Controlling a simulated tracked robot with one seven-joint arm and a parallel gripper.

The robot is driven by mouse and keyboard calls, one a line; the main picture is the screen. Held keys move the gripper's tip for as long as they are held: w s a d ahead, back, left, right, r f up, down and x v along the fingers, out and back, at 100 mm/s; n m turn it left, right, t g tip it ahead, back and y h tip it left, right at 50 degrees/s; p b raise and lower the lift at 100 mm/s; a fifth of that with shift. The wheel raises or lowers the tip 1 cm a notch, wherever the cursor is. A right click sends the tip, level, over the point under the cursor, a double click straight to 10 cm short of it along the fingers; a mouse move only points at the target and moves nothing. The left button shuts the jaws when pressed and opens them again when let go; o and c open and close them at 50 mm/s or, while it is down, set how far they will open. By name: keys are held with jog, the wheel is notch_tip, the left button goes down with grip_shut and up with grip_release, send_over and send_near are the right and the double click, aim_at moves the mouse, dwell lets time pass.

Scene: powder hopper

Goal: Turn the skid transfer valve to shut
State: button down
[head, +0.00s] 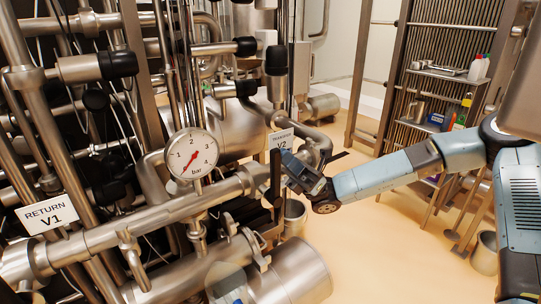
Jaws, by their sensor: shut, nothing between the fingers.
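The tag reading V2 (281,139), whose smaller upper word looks like TRANSFER, hangs on the pipework right of the pressure gauge. Just below it a dark upright bar (275,178), which looks like the valve's lever, stands against the steel pipe. My gripper (286,163) reaches in from the right, just right of this bar, with its fingers shut and empty. I cannot tell whether the fingertips touch the bar. The valve body is partly hidden behind the bar and my gripper.
A gauge (191,154) marked in bar stands left of the valve. A tag reading RETURN V1 (50,215) is at far left. Dense pipes surround the valve. A shelf rack (447,74) with bottles stands behind my arm. The floor (390,255) is open at lower right.

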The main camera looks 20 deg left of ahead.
jog(key=v, duration=1.4)
